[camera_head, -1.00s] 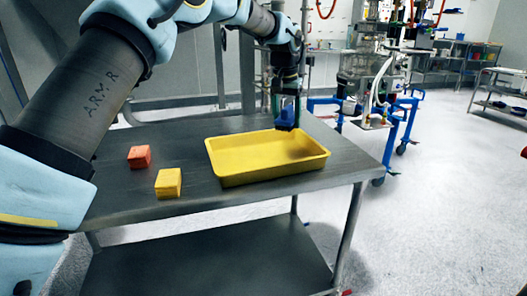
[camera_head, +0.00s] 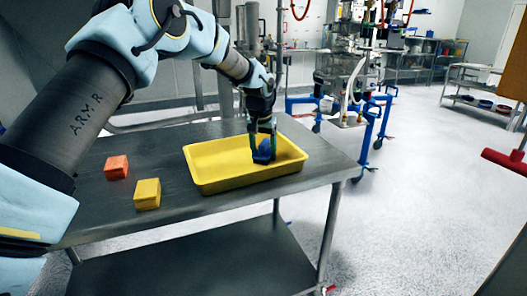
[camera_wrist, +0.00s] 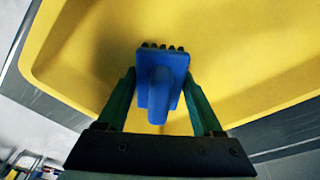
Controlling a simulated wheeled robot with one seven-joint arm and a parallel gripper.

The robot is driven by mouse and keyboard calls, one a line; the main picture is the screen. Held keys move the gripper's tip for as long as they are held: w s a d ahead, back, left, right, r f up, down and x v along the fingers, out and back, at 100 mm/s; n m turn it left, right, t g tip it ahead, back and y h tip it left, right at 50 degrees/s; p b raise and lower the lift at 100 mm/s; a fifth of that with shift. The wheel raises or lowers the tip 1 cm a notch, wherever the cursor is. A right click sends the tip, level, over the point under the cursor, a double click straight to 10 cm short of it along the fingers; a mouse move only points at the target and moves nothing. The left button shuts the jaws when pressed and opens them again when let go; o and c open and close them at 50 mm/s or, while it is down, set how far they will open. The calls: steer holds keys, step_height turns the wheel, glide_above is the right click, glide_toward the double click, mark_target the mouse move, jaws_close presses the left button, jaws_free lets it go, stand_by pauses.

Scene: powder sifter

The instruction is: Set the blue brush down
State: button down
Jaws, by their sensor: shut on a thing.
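The blue brush (camera_head: 264,151) is in my gripper (camera_head: 263,140), over the right part of the yellow tray (camera_head: 215,182) and down within its rim. In the wrist view the blue brush (camera_wrist: 160,85) sits between the two green fingers of my gripper (camera_wrist: 160,100), with dark bristles at its far edge. The yellow tray (camera_wrist: 245,40) fills most of the view behind it. My gripper is shut on the brush. I cannot tell whether the brush touches the tray floor.
The tray stands on a grey metal table (camera_head: 180,220). An orange block (camera_head: 116,167) and a yellow block (camera_head: 147,194) lie on the table left of the tray. A blue-framed machine stands on the floor beyond the table (camera_head: 350,100). Bare tabletop lies around the blocks.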

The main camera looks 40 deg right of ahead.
mark_target(261, 145)
steer(key=shift+f, duration=0.1)
steer(key=shift+c, duration=0.2)
jaws_free()
steer(key=r, duration=0.4)
steer(key=a+r+b, duration=0.1)
steer(key=r, duration=0.3)
steer(key=s+r+b, duration=0.1)
steer(key=r, duration=0.3)
steer(key=shift+a, duration=0.4)
